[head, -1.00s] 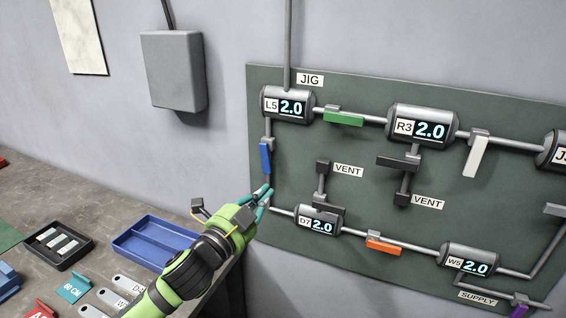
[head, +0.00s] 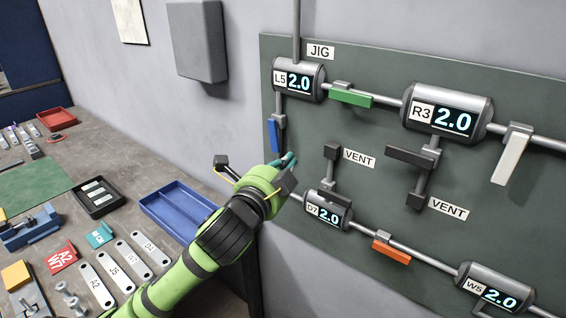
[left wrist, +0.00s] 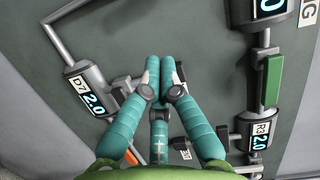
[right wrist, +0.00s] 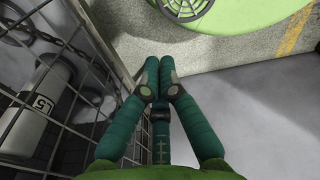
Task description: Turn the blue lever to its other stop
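The blue lever (head: 273,136) hangs downward beside the vertical pipe under the L5 cylinder (head: 298,80), on the dark green panel (head: 375,115). My left gripper (head: 288,160) is in front of the panel, just below and right of the blue lever in the head view. In the left wrist view its fingertips (left wrist: 166,66) are together with nothing seen between them. The blue lever is not seen in that view. Whether the fingers touch the panel or pipe is unclear. My right gripper (right wrist: 158,68) is shut and empty, away from the panel.
A green lever (head: 351,97), a white lever (head: 512,156), an orange lever (head: 391,252) and dark vent levers (head: 410,156) share the panel. A bench with a blue tray (head: 178,208) stands left. A wire cage (right wrist: 62,90) is beside my right gripper.

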